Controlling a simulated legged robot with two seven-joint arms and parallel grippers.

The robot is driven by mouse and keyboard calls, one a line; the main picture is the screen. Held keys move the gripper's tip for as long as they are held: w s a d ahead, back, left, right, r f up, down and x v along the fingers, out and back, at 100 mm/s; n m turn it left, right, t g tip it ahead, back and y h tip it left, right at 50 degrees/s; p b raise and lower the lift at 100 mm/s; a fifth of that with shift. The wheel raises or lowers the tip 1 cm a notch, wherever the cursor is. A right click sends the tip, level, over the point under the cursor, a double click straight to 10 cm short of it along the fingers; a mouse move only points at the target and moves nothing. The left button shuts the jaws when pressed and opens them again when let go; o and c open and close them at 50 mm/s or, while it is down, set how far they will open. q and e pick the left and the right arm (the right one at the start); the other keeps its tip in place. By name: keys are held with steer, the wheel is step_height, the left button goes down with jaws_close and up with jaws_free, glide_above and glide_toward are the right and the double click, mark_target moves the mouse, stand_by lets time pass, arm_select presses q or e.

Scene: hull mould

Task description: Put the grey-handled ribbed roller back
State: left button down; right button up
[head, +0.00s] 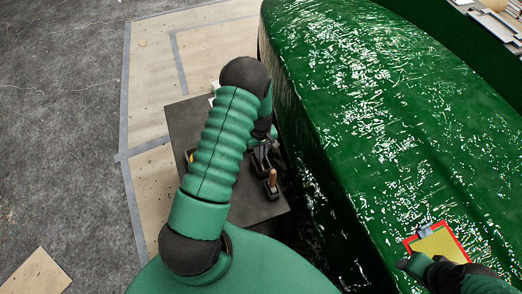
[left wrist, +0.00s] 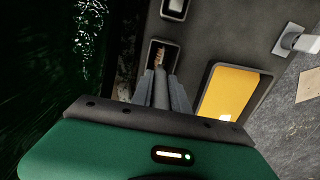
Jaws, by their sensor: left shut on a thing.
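My left gripper (left wrist: 160,90) is shut on a narrow grey piece between its fingers, which looks like the grey handle of the ribbed roller (left wrist: 160,92). The ribbed part is not visible. In the head view my left gripper (head: 262,156) is over the dark stand (head: 186,120), partly hidden by my arm. My right gripper (head: 418,262) is at a red-edged yellow board (head: 440,241); its jaws are not clear.
The glossy green hull mould (head: 370,110) fills the right side, close beside the stand. The tray also has a yellow-filled recess (left wrist: 228,92) and another recess (left wrist: 175,8). Grey floor (head: 60,130) at left is open.

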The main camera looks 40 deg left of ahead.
arm_select(q)
steer(key=shift+f+b, duration=0.5)
steer(key=shift+f, duration=0.1)
steer(key=c, duration=1.2)
jaws_free()
steer(key=shift+r, duration=0.1)
step_height(320, 180, up, 17)
steer(key=shift+f+p, duration=0.1)
steer(key=shift+p, duration=0.25)
steer(key=s+d+r+m+t, duration=0.1)
steer(key=s+d+r+m, duration=0.2)
steer(key=d, duration=0.6)
steer(key=s+d+r+m+t, duration=0.1)
steer(key=s+d+r+m, duration=0.2)
steer(key=s+d+m, duration=0.4)
steer(key=d+m, duration=0.2)
steer(key=shift+s+d+r+m+t, duration=0.2)
steer(key=shift+s+r+m+t, duration=0.05)
steer(key=shift+s+m+t, duration=0.05)
